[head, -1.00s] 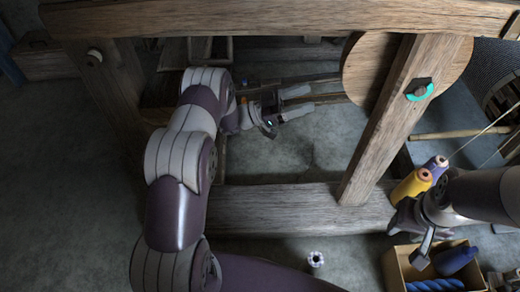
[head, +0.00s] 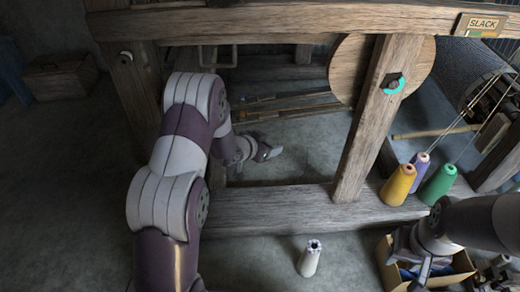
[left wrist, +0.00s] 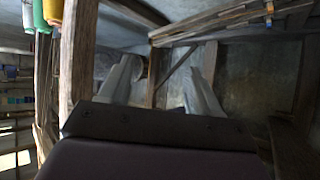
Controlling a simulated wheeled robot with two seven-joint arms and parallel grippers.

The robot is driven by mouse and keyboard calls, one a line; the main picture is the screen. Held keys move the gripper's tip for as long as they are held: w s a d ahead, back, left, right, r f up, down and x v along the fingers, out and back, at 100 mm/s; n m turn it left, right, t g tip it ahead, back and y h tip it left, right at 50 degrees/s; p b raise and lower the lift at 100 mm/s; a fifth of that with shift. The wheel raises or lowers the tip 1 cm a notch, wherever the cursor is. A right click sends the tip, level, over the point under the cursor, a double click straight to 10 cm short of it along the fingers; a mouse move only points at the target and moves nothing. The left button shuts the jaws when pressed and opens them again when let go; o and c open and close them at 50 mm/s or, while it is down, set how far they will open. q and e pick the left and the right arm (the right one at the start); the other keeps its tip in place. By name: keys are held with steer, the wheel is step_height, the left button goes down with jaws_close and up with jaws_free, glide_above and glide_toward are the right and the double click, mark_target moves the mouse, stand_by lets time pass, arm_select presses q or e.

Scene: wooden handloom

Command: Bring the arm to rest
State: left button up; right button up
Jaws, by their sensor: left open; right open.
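My left arm reaches in from the left of the head view, over the loom's lower beam. Its gripper (head: 268,153) is inside the frame above the floor, partly hidden by its own wrist. In the left wrist view the two fingers of my left gripper (left wrist: 160,82) stand wide apart with nothing between them. My right gripper (head: 424,268) is at the lower right of the head view, over or in front of a cardboard box (head: 461,266). It is open, and I cannot see anything held in it.
The loom's lower beam (head: 270,211) and slanted post (head: 377,120) are near my left arm. Yellow (head: 398,186), purple (head: 419,165) and green (head: 438,184) cones stand on the beam's right end. A white cone (head: 310,258) stands on the floor in front.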

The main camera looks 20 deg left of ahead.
arm_select(q)
steer(key=shift+s+a+f+n+g+y, duration=0.1)
steer(key=shift+s+a+n+g+y, duration=0.1)
steer(key=shift+s+a+g+y, duration=0.35)
steer(key=shift+s+a+f+n+g+y, duration=0.15)
steer(key=shift+s+a+n+y, duration=0.1)
steer(key=shift+s, duration=0.45)
steer(key=shift+r, duration=0.1)
